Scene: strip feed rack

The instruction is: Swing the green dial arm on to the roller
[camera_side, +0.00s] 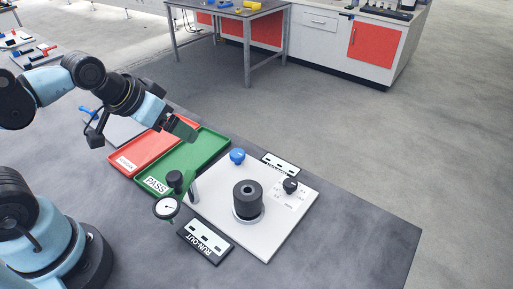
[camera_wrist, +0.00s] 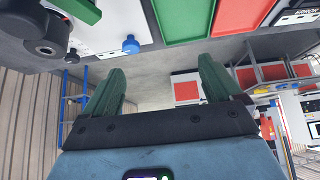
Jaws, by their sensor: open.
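The dial gauge (camera_side: 167,207) has a white face and hangs at the left edge of the white plate, beside a black knob and a silver post. It is apart from the roller. In the wrist view, what looks like its green arm (camera_wrist: 82,9) is cut off at the top. The roller (camera_side: 248,197), a dark upright cylinder with a centre hole, stands on the plate; it also shows in the wrist view (camera_wrist: 45,28). My gripper (camera_side: 181,128) is open and empty above the green tray, away from the dial. Its two green fingers are spread apart in the wrist view (camera_wrist: 163,85).
A green PASS tray (camera_side: 150,180) and a red tray (camera_side: 125,158) lie left of the white plate (camera_side: 262,246). A blue knob (camera_side: 237,155) and a black knob (camera_side: 290,185) stand on the plate. A RUN-OUT sign (camera_side: 204,242) lies in front. The table's right end is clear.

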